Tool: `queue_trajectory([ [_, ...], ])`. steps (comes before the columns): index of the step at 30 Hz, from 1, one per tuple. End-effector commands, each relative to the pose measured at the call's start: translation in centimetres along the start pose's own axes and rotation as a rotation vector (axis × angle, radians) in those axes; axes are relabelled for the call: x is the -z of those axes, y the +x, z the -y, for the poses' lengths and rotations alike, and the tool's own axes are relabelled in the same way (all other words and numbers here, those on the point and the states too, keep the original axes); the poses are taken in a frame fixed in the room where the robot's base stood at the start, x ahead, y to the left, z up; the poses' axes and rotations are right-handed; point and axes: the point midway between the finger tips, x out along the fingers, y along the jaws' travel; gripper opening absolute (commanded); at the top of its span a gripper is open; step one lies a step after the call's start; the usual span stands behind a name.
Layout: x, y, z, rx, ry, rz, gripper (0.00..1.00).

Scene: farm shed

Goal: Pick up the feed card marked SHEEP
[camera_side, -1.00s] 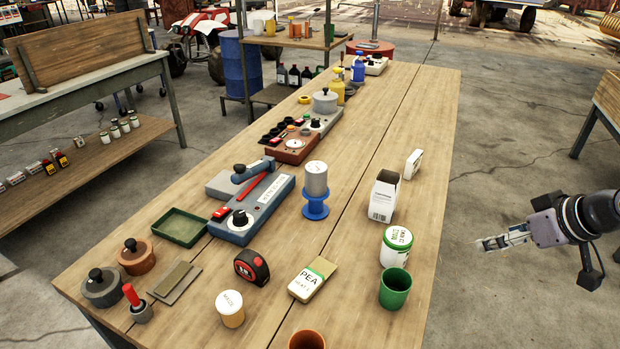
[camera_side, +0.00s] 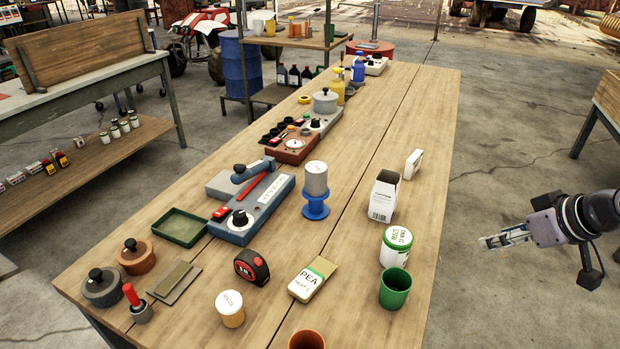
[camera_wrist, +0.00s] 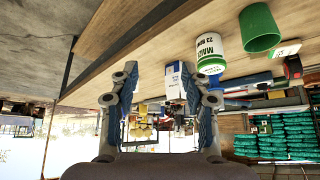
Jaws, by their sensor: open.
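No card that reads SHEEP shows in either view. A cream and green card or packet marked PEA (camera_side: 312,279) lies flat near the front of the wooden table. A small white upright piece (camera_side: 413,163) stands near the table's right edge, its marking too small to read. My gripper (camera_side: 490,242) is off the table's right side, beyond the white and green tin, open and empty. In the wrist view its two fingers (camera_wrist: 160,88) are spread apart with nothing between them.
On the table's right stand a green cup (camera_side: 394,289), a tin marked MAIZE (camera_side: 396,246) and a white carton (camera_side: 383,197). The table's far right is clear.

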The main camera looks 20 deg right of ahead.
Motion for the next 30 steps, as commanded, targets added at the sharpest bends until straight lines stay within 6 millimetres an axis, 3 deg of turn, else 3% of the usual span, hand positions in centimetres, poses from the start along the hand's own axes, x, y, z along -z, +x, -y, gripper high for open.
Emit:
queue_trajectory([
  [5, 2.4, -0.3, -0.3, -0.012, 0.037, 0.017, 0.47],
  [14, 11.4, 0.2, -1.6, -0.078, 0.198, 0.086, 0.47],
  [23, 19.7, 3.7, -3.2, -0.162, 0.369, 0.144, 0.47],
  [30, 24.9, 8.2, -4.5, -0.242, 0.508, 0.178, 0.47],
])
